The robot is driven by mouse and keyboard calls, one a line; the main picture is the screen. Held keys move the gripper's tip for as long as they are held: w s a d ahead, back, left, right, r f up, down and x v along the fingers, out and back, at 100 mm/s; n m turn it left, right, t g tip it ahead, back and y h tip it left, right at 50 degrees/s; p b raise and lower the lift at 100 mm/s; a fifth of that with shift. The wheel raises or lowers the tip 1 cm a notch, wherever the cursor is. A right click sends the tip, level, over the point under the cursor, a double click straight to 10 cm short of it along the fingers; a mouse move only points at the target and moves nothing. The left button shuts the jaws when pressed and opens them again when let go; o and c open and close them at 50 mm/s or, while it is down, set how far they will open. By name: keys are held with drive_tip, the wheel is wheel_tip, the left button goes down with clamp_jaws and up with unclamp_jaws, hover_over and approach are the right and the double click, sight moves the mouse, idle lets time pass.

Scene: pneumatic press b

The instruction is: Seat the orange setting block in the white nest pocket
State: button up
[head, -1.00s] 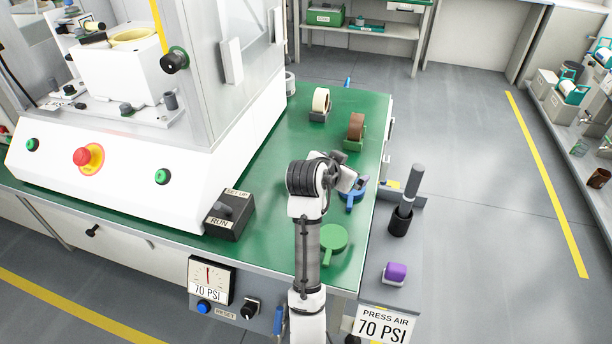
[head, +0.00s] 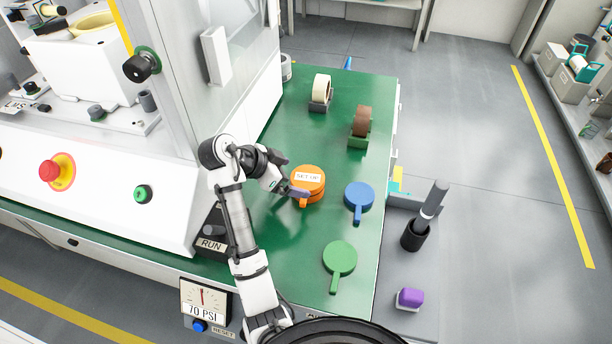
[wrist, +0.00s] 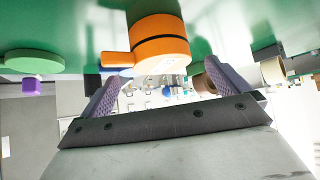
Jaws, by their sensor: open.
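The orange setting block (head: 308,182) is a round, stacked disc with a "SET UP" label on top and a short handle. It stands on the green bench top. In the wrist view the orange block (wrist: 160,42) shows a dark band around its side, with its handle pointing left. My gripper (head: 294,191) is open beside the block's left side in the head view. In the wrist view my gripper's fingers (wrist: 161,78) are spread apart with the block just beyond their tips; contact cannot be told. A white block with a yellow round recess (head: 84,27) sits inside the machine; whether it is the nest pocket is unclear.
A blue disc (head: 359,195) and a green disc (head: 340,257), both with handles, lie nearby. Tape rolls (head: 321,90) stand farther back. The machine's clear guard and frame (head: 222,60) rise at left. A RUN switch box (head: 211,241) sits under my arm.

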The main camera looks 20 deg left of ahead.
sight(304, 178)
drive_tip(key=shift+x, duration=0.95)
drive_tip(key=p+x, duration=0.2)
drive_tip(key=x, duration=0.3)
drive_tip(key=shift+w+r, duration=0.1)
drive_tip(key=c, duration=1.3)
drive_tip(key=shift+r, duration=0.15)
